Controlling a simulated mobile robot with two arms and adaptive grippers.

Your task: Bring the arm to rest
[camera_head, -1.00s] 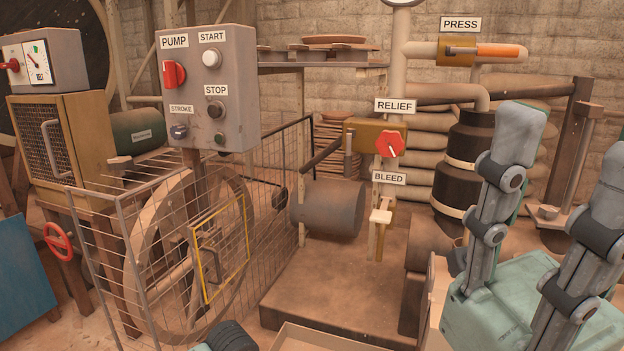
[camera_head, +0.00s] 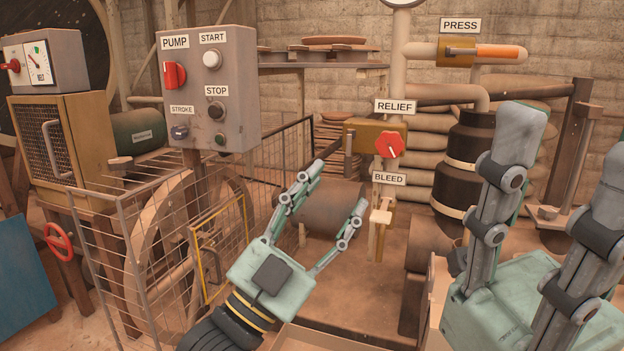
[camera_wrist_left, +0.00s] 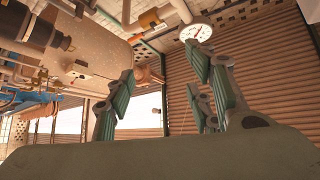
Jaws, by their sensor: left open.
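My left gripper (camera_head: 338,187) is in the lower middle of the head view, its fingers spread and empty, pointing up and to the right. It is in front of the grey cylinder (camera_head: 322,212) and partly hides it. No contact shows there. In the left wrist view its two fingers (camera_wrist_left: 163,75) stand apart with nothing between them, tilted up toward the ceiling. My right gripper (camera_head: 566,150) is large at the lower right of the head view. Its two fingers point up, wide apart, with nothing between them.
The pump panel (camera_head: 208,95) and wire guard cage (camera_head: 108,255) stand to the left of my left gripper. The red relief knob (camera_head: 390,144) and bleed handle (camera_head: 379,228) are to its right. A round gauge (camera_wrist_left: 196,31) shows high in the wrist view.

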